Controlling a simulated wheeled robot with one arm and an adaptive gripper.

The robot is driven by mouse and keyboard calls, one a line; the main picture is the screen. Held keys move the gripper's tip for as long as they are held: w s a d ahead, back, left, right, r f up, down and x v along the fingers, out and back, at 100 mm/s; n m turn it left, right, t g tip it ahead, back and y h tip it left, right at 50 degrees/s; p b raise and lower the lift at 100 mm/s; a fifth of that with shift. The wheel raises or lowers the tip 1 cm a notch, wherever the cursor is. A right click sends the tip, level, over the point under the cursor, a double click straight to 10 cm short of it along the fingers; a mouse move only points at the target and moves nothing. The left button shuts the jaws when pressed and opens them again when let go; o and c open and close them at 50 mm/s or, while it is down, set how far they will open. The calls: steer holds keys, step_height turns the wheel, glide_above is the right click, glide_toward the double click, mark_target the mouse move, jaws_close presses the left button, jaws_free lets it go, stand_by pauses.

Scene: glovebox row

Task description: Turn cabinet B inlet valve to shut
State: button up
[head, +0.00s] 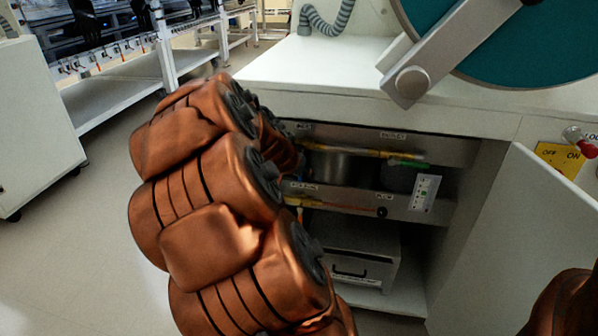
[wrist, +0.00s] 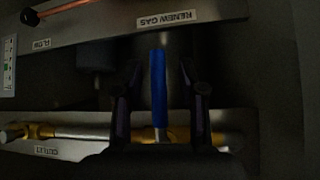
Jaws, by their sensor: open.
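In the wrist view a blue lever (wrist: 158,85) stands crosswise to a brass pipe (wrist: 70,133), its lower end near the pipe. My gripper (wrist: 160,90) is open, with one dark finger on each side of the lever. Gaps show between the lever and both fingers. I cannot read an inlet label by this lever; an outlet label (wrist: 50,151) is upside down at lower left. In the head view my copper-coloured arm reaches into the open cabinet, and it hides the gripper and the blue lever.
In the head view a green handle (head: 404,162) is on the upper pipe, right of my arm. A white drawer box (head: 350,258) stands below. An open white door (head: 515,235) bounds the right side.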

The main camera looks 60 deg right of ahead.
steer(key=v, duration=1.2)
stand_by(0.3)
stand_by(0.7)
steer(key=s+a+r+n+y+p, duration=0.1)
steer(key=a+r+n+y+p, duration=0.25)
steer(key=a+r+p, duration=0.6)
steer(key=s+a+r+n+y+p, duration=0.2)
steer(key=a+r+n+p, duration=0.35)
steer(key=a+p, duration=0.7)
steer(key=s+a+r+n+g+y+p, duration=0.1)
steer(key=s+a+r+n+p, duration=0.2)
steer(key=p, duration=0.7)
steer(key=s+a+r+n+g+y+p, duration=0.2)
steer(key=s+a+r+n+p, duration=0.2)
steer(key=s+a+r+p, duration=0.4)
step_height(320, 180, up, 7)
steer(key=a+p, duration=0.2)
steer(key=a, duration=0.1)
steer(key=shift+s+f+p, duration=0.2)
steer(key=shift+s+p, duration=0.05)
steer(key=shift+p, duration=0.15)
